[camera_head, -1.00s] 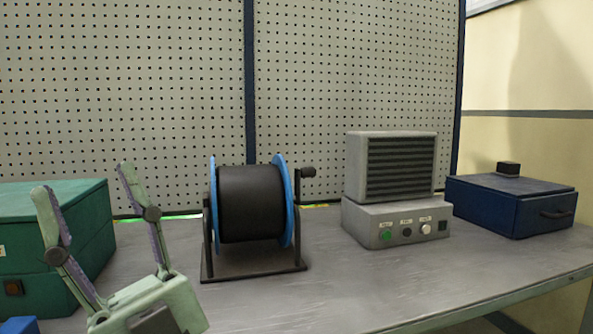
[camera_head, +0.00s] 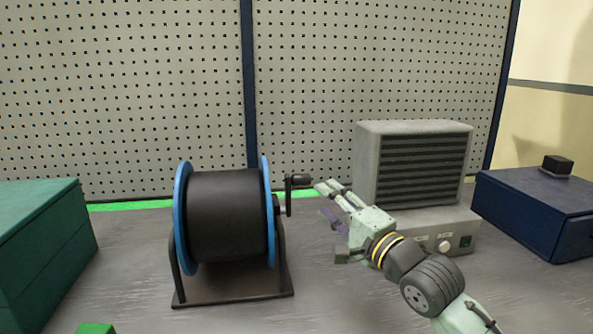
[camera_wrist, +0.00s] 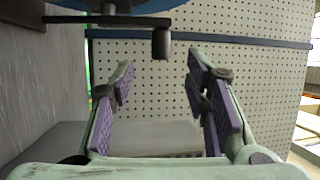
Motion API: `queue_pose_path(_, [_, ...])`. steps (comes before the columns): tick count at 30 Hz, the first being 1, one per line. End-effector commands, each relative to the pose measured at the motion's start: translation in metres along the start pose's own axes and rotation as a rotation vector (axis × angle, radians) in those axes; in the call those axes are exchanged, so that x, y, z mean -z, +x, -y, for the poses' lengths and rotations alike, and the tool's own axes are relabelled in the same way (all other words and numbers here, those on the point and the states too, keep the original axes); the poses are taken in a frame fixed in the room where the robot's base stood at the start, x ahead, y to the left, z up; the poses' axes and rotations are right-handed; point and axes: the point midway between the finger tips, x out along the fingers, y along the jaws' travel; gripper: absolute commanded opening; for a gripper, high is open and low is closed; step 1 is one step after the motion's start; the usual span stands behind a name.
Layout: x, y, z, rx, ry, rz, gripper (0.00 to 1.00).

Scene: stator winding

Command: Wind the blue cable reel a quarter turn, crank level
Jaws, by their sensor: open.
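The cable reel (camera_head: 224,215), a black drum between blue rims, stands on its dark frame (camera_head: 235,299) on the bench. Its crank arm (camera_head: 288,196) is on the right side and stands upright, with the dark crank handle (camera_head: 302,180) sticking out to the right at its top. My gripper (camera_head: 326,202) is open and empty, just right of the handle and pointing left at the crank. In the wrist view the handle (camera_wrist: 161,44) shows just beyond and between the spread fingertips (camera_wrist: 162,75), apart from both. The blue rim (camera_wrist: 110,6) shows at the top edge.
A grey louvred unit (camera_head: 412,162) with buttons stands close behind my gripper. A blue box (camera_head: 535,205) is at the right, a green case (camera_head: 40,245) at the left. A pegboard (camera_head: 120,90) closes the back.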

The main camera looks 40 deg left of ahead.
Motion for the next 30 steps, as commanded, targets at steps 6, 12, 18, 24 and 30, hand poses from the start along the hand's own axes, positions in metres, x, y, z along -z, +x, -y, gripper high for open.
queue_pose_path(6, [0.0,0.034,0.004,-0.002,0.002,0.002,0.43])
queue_pose_path(12, [-0.001,0.072,0.004,0.0,0.0,0.003,0.43])
queue_pose_path(18, [0.0,0.097,0.003,0.001,0.001,0.001,0.43])
queue_pose_path(24, [0.0,0.104,0.001,0.003,0.0,0.0,0.43])
queue_pose_path(30, [0.0,0.104,0.001,0.003,-0.001,0.0,0.43])
